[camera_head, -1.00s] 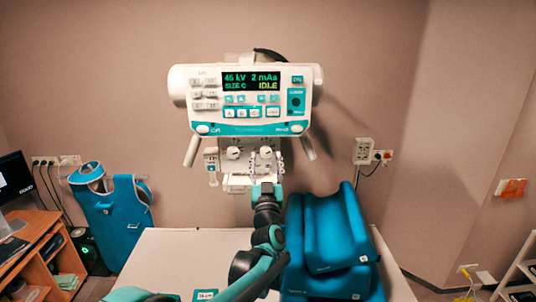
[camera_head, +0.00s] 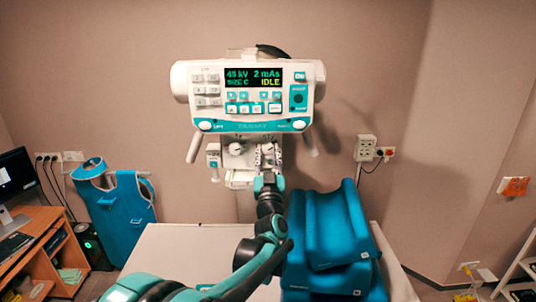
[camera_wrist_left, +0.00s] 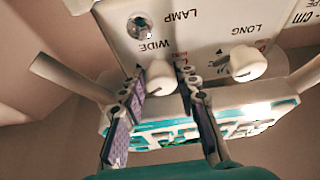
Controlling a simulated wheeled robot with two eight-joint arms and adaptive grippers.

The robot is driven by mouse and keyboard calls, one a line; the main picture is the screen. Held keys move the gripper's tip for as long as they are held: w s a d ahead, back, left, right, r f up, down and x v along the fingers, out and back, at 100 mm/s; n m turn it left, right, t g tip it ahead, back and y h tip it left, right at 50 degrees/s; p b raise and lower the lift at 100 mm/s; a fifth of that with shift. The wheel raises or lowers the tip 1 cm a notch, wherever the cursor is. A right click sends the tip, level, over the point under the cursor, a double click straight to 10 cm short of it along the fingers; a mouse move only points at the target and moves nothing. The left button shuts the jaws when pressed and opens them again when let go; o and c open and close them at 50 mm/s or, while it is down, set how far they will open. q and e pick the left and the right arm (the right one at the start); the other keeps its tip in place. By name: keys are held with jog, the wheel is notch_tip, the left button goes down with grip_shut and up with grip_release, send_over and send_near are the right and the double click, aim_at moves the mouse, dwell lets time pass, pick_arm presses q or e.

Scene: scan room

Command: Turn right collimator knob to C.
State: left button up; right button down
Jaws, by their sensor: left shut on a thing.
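The right collimator knob (camera_head: 267,149) is a small white knob low on the X-ray head. In the left wrist view, which is upside down, this knob (camera_wrist_left: 160,78) is beside the word WIDE. My left gripper (camera_wrist_left: 160,88) has a purple-padded finger on either side of it and is shut on it. In the head view my left gripper (camera_head: 268,163) reaches up to the knob from below and partly covers it. The left knob (camera_head: 236,149) is free, marked LONG in the wrist view (camera_wrist_left: 247,63). The setting letters around the right knob are too small or hidden to read. My right gripper is out of view.
The control console (camera_head: 252,96) with its lit display is just above the knobs. Blue cushions (camera_head: 325,225) are stacked right of my left arm on the pale table (camera_head: 165,248). A blue apron (camera_head: 125,205) hangs at left, near a wooden desk (camera_head: 38,228).

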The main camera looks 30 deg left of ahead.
pick_arm(q)
jog(key=n+g+y, duration=0.1)
jog(key=n, duration=0.2)
jog(key=shift+d+y+b, duration=0.1)
jog(key=shift+y+b, duration=0.2)
jog(key=shift+b, duration=0.1)
jog(key=shift+w+n+g+y, duration=0.1)
jog(key=shift+n+g+y, duration=0.35)
jog(key=shift+n, duration=0.7)
jog(key=shift+n+g+y, duration=0.35)
jog(key=shift+n+g, duration=0.2)
jog(key=shift+n, duration=0.6)
jog(key=o, duration=1.2)
jog(key=shift+c, duration=0.2)
jog(key=v, duration=1.2)
jog(key=shift+d+b, duration=0.1)
jog(key=shift+b, duration=0.2)
